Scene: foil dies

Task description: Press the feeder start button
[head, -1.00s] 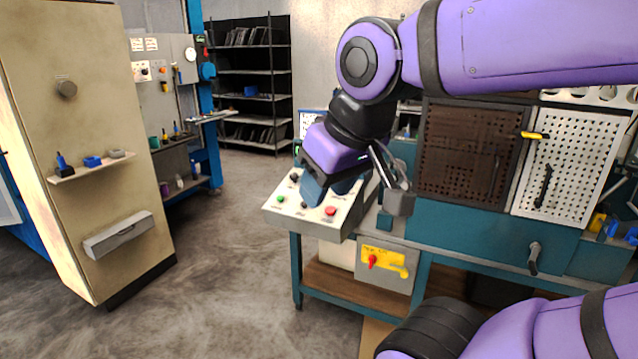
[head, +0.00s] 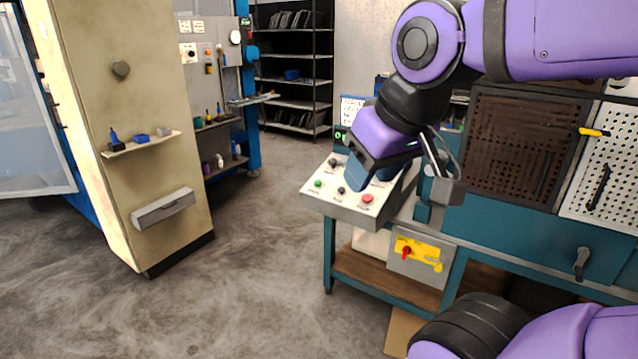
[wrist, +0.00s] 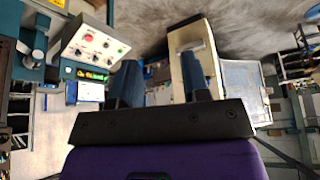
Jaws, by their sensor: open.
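A grey sloped control box (head: 325,207) stands at the left end of the teal workbench. It carries a green button (head: 318,184), a black control (head: 341,191), a red button (head: 367,198) and a black knob (head: 333,162). Their labels are too small to read, so I cannot tell which is marked feeder start. My gripper (head: 368,176) is open and empty, and in the head view it overlaps the box's right part, hiding some of its face. In the wrist view the box (wrist: 72,52) is at upper left, beside and apart from my open fingers (wrist: 160,82).
A yellow panel with a red switch (head: 406,252) is below the bench top. Pegboards (head: 508,150) stand at the bench's back. A tall beige cabinet (head: 120,110) with a small shelf is on the left. Open floor (head: 260,270) lies between cabinet and bench.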

